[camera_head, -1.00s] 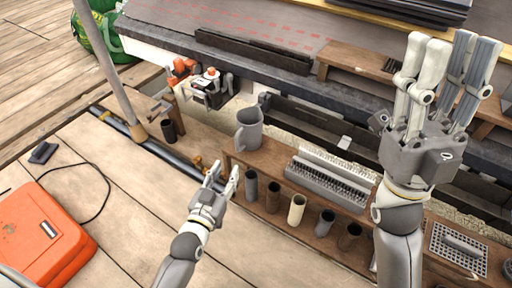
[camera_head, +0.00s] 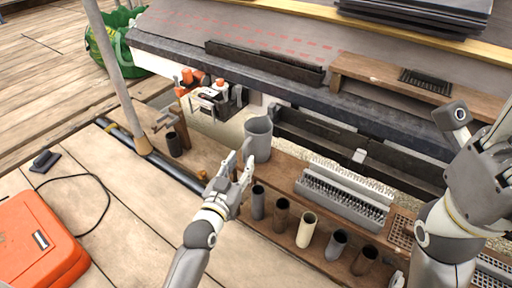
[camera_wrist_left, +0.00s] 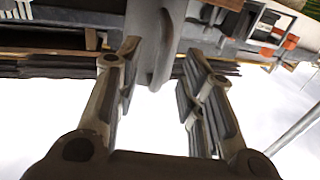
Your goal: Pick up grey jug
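The grey jug (camera_head: 258,139) stands upright on the wooden plank in the middle of the head view. My left gripper (camera_head: 241,166) is just in front of it, its fingers pointing at the jug's near side. In the left wrist view the jug (camera_wrist_left: 148,25) appears at the top, with its curved handle (camera_wrist_left: 163,62) between the two open fingers (camera_wrist_left: 158,85). A gap shows between each finger and the handle. My right gripper (camera_head: 478,125) is raised at the right edge, partly cut off; its visible fingers are spread and empty.
Several cup-like tubes (camera_head: 306,229) stand along the plank right of my left gripper. A grey ribbed tray (camera_head: 341,197) lies right of the jug. An orange-and-white tool (camera_head: 212,97) is behind it to the left. An orange case (camera_head: 38,240) lies at lower left.

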